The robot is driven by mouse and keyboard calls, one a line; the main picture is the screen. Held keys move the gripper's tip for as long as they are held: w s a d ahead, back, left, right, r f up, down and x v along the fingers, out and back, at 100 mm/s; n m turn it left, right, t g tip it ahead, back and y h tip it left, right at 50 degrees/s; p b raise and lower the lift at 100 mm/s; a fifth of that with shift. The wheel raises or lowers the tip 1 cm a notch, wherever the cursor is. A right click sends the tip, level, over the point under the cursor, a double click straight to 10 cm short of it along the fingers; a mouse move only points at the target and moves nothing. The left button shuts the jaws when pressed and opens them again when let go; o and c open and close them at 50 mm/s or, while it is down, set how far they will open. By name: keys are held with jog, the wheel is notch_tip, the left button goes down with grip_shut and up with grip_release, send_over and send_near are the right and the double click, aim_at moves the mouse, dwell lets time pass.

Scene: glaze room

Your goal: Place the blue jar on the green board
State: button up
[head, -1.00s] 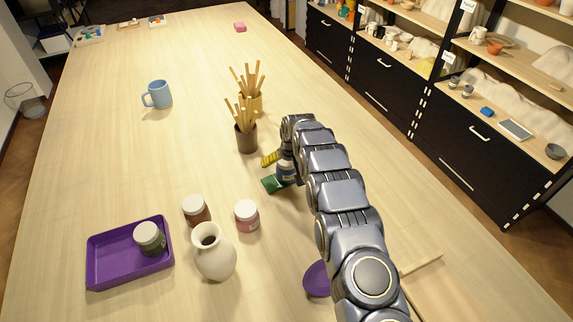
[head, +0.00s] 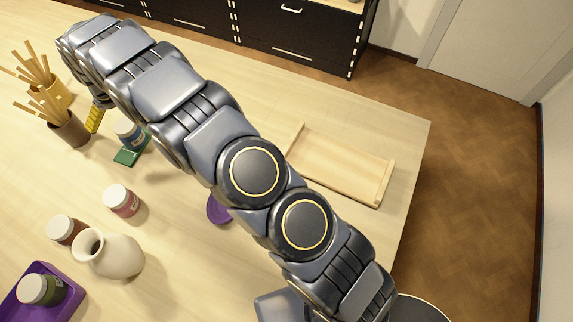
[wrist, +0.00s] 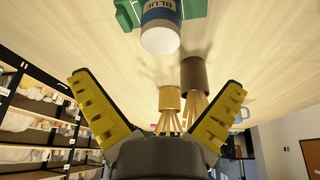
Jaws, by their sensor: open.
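The blue jar (head: 129,134) has a blue label and a pale lid. It stands upright on the green board (head: 125,157), whose front part lies bare. In the wrist view the jar (wrist: 160,24) shows its lid toward the camera and the word BLUE, with the green board (wrist: 193,9) behind its base. My gripper (wrist: 160,82) is open, its two yellow-padded fingers spread wide with nothing between them. The jar is beyond the fingertips, apart from them. In the head view one yellow finger (head: 94,118) shows left of the jar; my arm hides the rest of the gripper.
A brown cup of sticks (head: 70,131) and a yellow cup of sticks (head: 57,93) stand close left of my gripper. A red jar (head: 121,201), a brown jar (head: 64,230), a white vase (head: 113,256) and a purple tray (head: 68,302) are nearer. A wooden tray (head: 335,168) lies right.

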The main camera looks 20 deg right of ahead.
jog(key=s+d+r+m+g+h, duration=0.1)
jog(key=s+d+r+m, duration=0.1)
jog(key=s+d+r, duration=0.65)
jog(key=s+d+r+m+g+h, duration=0.1)
jog(key=s+d+r, duration=0.5)
jog(key=d, duration=0.6)
jog(key=s+d+m+g, duration=0.1)
jog(key=s+d, duration=0.4)
jog(key=s, duration=0.8)
jog(key=s+d+r+m+g, duration=0.1)
jog(key=s+d, duration=0.4)
jog(key=s, duration=0.8)
jog(key=shift+d+r+m+g, duration=0.2)
jog(key=shift+r+m+g, duration=0.1)
jog(key=shift+m+g, duration=0.35)
